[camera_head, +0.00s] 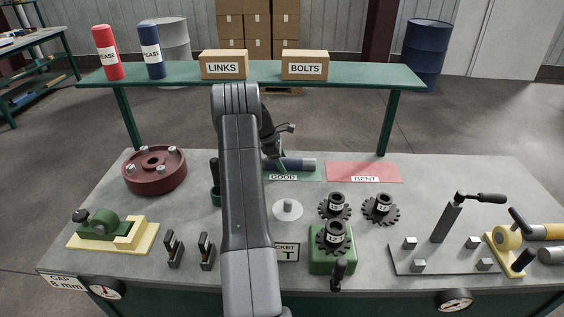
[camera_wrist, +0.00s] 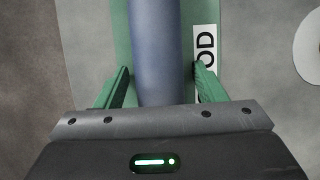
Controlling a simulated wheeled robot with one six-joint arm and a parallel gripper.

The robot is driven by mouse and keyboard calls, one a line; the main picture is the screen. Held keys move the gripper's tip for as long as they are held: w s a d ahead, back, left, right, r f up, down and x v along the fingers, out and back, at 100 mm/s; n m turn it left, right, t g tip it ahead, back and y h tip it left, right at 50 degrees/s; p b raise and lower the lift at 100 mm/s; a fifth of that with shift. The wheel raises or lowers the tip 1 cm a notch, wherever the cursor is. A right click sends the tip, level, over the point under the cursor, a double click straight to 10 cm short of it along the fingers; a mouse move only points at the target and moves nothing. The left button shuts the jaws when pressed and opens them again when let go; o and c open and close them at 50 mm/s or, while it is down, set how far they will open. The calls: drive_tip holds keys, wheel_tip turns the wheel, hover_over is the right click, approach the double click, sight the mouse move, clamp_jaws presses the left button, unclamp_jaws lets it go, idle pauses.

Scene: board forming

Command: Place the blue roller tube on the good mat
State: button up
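The blue roller tube (camera_head: 294,164) lies flat across the green good mat (camera_head: 308,176) in the head view, with its grey end to the right. In the wrist view the tube (camera_wrist: 155,40) runs up the picture over the green mat (camera_wrist: 122,30), beside the partly covered white label. My gripper (camera_head: 276,155) is above the tube, partly hidden behind my arm. In the wrist view its green fingers (camera_wrist: 162,72) stand apart, one on each side of the tube. A gap shows between the right finger and the tube.
The red bent mat (camera_head: 364,170) to the right is empty. A white disc with a peg (camera_head: 287,210) and black gears (camera_head: 380,208) are nearer. A dark red flanged disc (camera_head: 154,171) is at left. The green shelf (camera_head: 340,75) with boxes stands behind the table.

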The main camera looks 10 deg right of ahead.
drive_tip(key=shift+r, duration=0.25)
drive_tip(key=b+v, duration=0.1)
drive_tip(key=v, duration=0.6)
drive_tip(key=shift+a+r, duration=0.1)
drive_tip(key=shift+r, duration=0.05)
